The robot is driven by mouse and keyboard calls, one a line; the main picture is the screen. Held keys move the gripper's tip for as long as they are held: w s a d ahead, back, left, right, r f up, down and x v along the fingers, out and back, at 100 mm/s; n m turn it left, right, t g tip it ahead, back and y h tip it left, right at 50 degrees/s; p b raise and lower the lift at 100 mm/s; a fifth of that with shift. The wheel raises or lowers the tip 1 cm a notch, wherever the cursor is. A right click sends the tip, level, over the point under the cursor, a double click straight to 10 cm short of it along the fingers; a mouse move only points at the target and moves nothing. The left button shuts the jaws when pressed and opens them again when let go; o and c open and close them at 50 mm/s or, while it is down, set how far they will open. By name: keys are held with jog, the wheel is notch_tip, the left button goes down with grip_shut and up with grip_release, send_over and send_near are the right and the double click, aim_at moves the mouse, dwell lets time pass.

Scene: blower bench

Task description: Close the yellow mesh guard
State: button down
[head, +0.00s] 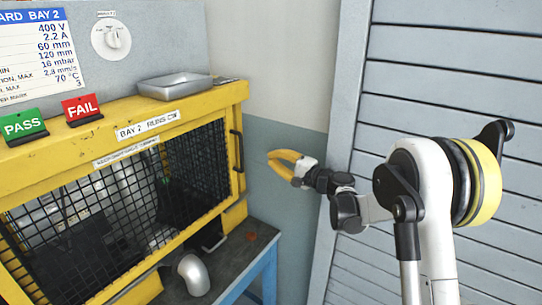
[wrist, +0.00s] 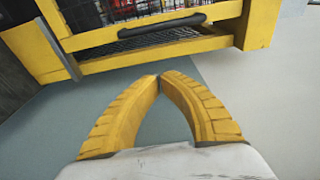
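The yellow mesh guard (head: 85,212) is a dark mesh panel in the front of a yellow enclosure on the bench. A black handle (head: 237,150) is on the enclosure's right-hand side, and a dark handle (head: 215,242) sits low near its front right corner. How far the guard stands open is unclear. In the wrist view, a yellow bar with a black handle (wrist: 160,22) crosses the top, with mesh behind it. My gripper (head: 270,163) is right of the enclosure, apart from it and empty. Its yellow fingertips (wrist: 159,77) meet in the wrist view.
A metal tray (head: 174,86), a green PASS sign (head: 23,126) and a red FAIL sign (head: 81,108) sit on top of the enclosure. A silver curved part (head: 193,275) is on the dark bench top (head: 250,245). A grey slatted shutter (head: 450,100) stands behind my arm.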

jog(key=w+a+b, duration=0.2)
jog(key=a+b, duration=0.1)
jog(key=a, duration=0.5)
jog(key=shift+w, duration=0.25)
